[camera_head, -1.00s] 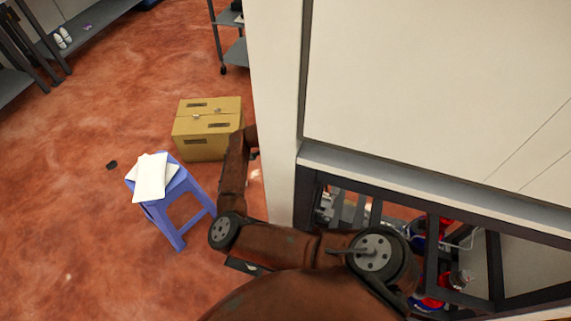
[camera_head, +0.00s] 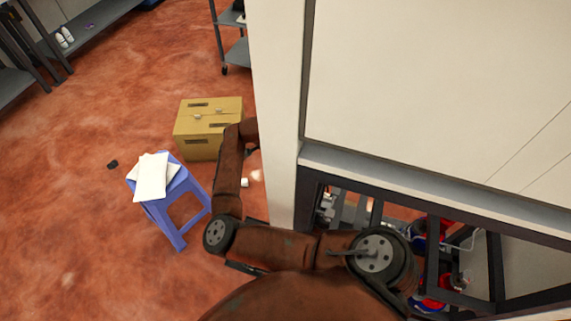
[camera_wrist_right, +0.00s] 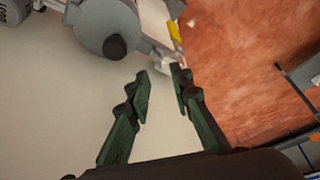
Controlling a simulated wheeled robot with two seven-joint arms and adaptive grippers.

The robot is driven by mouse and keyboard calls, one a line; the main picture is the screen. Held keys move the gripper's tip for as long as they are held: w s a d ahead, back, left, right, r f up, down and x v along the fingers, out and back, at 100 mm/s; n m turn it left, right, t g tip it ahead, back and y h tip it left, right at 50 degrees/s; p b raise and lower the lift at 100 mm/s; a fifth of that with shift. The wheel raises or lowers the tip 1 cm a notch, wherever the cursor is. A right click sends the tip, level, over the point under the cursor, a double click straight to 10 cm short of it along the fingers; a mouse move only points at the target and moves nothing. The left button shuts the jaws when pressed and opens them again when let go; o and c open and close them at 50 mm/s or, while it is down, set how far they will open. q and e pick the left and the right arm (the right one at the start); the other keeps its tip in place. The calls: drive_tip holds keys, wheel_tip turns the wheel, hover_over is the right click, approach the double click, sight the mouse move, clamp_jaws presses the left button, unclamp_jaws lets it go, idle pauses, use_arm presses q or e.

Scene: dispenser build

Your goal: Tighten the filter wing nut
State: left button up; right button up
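My right gripper (camera_wrist_right: 160,72) shows in the right wrist view with its two dark green fingers apart and nothing between them. Beyond the fingertips, at the upper left, is a grey rounded housing (camera_wrist_right: 96,20) with a dark round knob (camera_wrist_right: 115,46) on its end. I cannot make out a wing nut for certain. A small pale part (camera_wrist_right: 172,68) lies just past the fingertips; I cannot tell what it is. In the head view one brown arm of mine reaches behind the white post, and no gripper shows there. My left gripper is not in view.
In the head view a white post (camera_head: 275,110) and large pale panel (camera_head: 430,90) block much of the right side. A dark frame (camera_head: 335,183) with machine parts lies below. A cardboard box (camera_head: 195,148) and blue stool (camera_head: 162,215) stand left. A yellow part (camera_wrist_right: 174,31) shows in the wrist view.

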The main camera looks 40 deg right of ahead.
drive_tip(key=v, duration=0.8)
drive_tip(key=shift+f, duration=0.1)
